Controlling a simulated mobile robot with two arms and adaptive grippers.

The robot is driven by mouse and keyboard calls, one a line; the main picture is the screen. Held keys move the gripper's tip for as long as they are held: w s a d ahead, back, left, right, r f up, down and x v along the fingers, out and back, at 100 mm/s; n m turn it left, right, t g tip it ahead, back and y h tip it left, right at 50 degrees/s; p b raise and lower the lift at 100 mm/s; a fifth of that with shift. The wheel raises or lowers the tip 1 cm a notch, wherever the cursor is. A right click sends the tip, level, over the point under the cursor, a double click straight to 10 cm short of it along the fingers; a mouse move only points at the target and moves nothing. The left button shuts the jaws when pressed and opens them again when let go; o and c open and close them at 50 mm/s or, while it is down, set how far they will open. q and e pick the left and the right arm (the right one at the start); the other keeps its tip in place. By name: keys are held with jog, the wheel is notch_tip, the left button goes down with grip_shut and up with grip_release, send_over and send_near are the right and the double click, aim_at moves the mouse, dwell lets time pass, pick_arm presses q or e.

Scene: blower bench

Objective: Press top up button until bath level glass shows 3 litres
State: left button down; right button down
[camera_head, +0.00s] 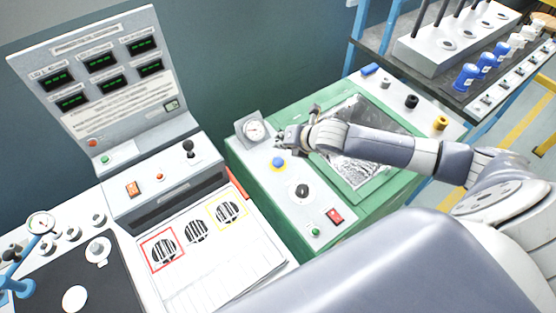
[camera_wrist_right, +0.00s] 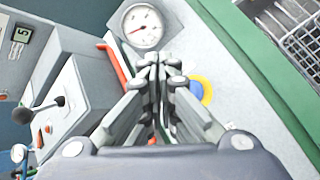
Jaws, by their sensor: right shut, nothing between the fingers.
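My right gripper (camera_head: 283,138) is shut and empty. In the head view its tips are just right of a round dial gauge (camera_head: 253,130) on the green-edged bench unit. The wrist view shows the closed fingertips (camera_wrist_right: 157,62) below the same gauge (camera_wrist_right: 142,25). A blue button with a yellow ring (camera_head: 278,163) is on the panel near the gripper. It also shows right of the fingers in the wrist view (camera_wrist_right: 200,90), partly hidden by them. I cannot read its label, or pick out the level glass. My left gripper is not in view.
A green-framed bath (camera_head: 361,185) with a shiny grey interior lies under my right arm. A black knob (camera_head: 302,190), a red switch (camera_head: 334,216) and a green button (camera_head: 315,232) sit nearer on the panel. A display console (camera_head: 100,85) stands to the left.

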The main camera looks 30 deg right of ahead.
jog(key=w+a+r+n+t+y+b, duration=0.1)
jog(key=w+a+r+n+t+y, duration=0.2)
jog(key=r+n, duration=0.45)
jog(key=w+a+r+n+t+y, duration=0.2)
jog(key=a+r+n+y, duration=0.15)
jog(key=r+n, duration=0.35)
jog(key=s+d+f+n+g+h, duration=0.1)
jog(key=s+d+f+n+g, duration=0.1)
jog(key=s+f+n+g, duration=0.1)
jog(key=s+d+f+n+g+b, duration=0.1)
jog(key=s+d+f+n+g, duration=0.1)
jog(key=f+n+g, duration=0.3)
notch_tip(320, 180, down, 3)
jog(key=d+n, duration=0.1)
jog(key=n, duration=0.1)
jog(key=shift+s+r+n+h, duration=0.15)
jog(key=shift+s+n+h, duration=0.2)
jog(key=shift+s, duration=0.05)
jog(key=shift+d, duration=0.1)
